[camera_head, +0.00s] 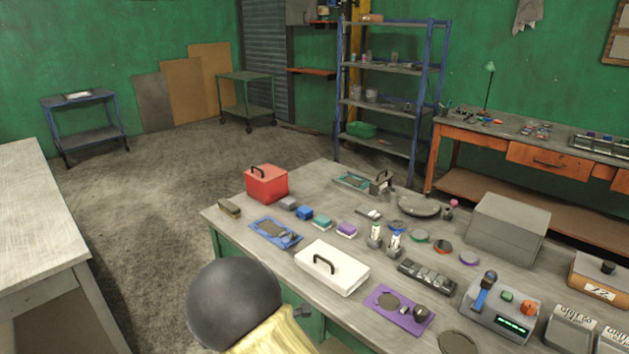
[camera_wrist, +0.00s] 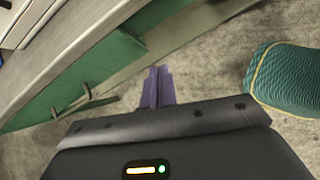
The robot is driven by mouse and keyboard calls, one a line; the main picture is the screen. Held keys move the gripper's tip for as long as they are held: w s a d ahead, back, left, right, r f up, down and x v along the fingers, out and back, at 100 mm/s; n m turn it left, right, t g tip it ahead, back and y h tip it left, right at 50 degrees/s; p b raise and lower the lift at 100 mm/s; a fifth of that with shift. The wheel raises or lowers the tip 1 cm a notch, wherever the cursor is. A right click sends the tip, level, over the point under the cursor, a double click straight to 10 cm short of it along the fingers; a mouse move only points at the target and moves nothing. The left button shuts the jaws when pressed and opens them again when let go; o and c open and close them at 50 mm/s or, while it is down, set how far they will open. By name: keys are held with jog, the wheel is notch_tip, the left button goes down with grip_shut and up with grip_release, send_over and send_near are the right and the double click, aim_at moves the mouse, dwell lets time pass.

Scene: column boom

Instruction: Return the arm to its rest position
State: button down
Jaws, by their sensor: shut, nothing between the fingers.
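My gripper (camera_wrist: 158,72) shows in the wrist view with its two purple-grey fingers together and nothing between them. It is over the grey floor, beside the green front of a workbench (camera_wrist: 75,88) with a metal handle. The fingers appear clear of the bench. In the head view, a dark ball-shaped joint and a pale yellow link of my arm show at the bottom, in front of the near bench edge. The gripper itself cannot be made out clearly there.
The workbench (camera_head: 232,217) carries a red box (camera_head: 267,185), a white lidded box (camera_head: 331,268), a purple mat (camera_head: 381,300) and many small items. Another table (camera_head: 35,215) stands left, with open floor (camera_head: 150,220) between. A teal ribbed object (camera_wrist: 285,80) is right of my gripper.

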jog(key=s+d+r+m+g+y+p, duration=0.1)
jog(key=s+d+r+m+y+p, duration=0.1)
jog(key=s+d+r+m, duration=0.6)
jog(key=s+d+r+m+g+y+p, duration=0.1)
jog(key=s+d+r+m+y+p, duration=0.2)
jog(key=s+d+r+m+p, duration=0.2)
jog(key=s+d+r+m, duration=0.3)
jog(key=d+r+m, duration=0.3)
jog(key=m, duration=0.4)
jog(key=shift+d+r+m+y, duration=0.25)
jog(key=shift+r+m+y, duration=0.05)
jog(key=shift+r, duration=0.45)
